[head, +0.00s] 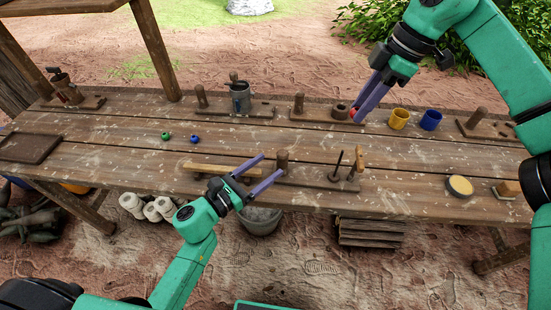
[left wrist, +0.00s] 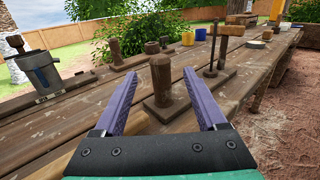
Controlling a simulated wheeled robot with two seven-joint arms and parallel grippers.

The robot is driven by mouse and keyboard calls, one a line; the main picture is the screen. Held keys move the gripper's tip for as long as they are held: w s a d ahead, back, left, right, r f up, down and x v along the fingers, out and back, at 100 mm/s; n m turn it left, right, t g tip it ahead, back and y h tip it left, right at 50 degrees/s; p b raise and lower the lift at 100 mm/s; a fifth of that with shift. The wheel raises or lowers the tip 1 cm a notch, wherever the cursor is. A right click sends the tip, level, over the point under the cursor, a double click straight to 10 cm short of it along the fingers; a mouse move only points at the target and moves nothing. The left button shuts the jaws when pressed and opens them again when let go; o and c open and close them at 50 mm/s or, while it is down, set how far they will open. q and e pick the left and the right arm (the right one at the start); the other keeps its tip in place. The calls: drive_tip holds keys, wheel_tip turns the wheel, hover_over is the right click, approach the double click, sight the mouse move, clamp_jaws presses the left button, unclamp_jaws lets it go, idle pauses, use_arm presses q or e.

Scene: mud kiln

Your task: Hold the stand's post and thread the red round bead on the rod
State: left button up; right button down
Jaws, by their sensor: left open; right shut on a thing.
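The stand (head: 310,176) is a brown board near the table's front edge. Its thick post (head: 282,159) stands at its left end, and its thin dark rod (head: 336,166) stands upright further right. My left gripper (head: 273,164) is open, with the post just ahead of its fingertips. In the left wrist view the post (left wrist: 160,78) shows between the open fingers (left wrist: 160,82), apart from both. My right gripper (head: 358,116) is shut on the red round bead (head: 352,113), low over the back of the table. The fingers partly hide the bead.
A green bead (head: 166,136) and a blue bead (head: 195,139) lie at the left. A yellow cup (head: 399,118) and a blue cup (head: 431,120) stand right of my right gripper. A wooden mallet-like piece (head: 359,158) stands beside the rod.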

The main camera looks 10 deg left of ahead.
sight(278, 159)
use_arm(q)
drive_tip(key=x, duration=0.6)
drive_tip(key=shift+w+d, duration=0.25)
drive_tip(key=shift+w, duration=0.05)
clamp_jaws()
use_arm(e)
wheel_tip(278, 159, down, 6)
drive_tip(key=m+t, duration=0.1)
drive_tip(key=m, duration=0.5)
drive_tip(key=shift+s+a+r+t, duration=0.1)
drive_tip(key=shift+s+r+t, duration=0.05)
drive_tip(key=shift+t, duration=0.25)
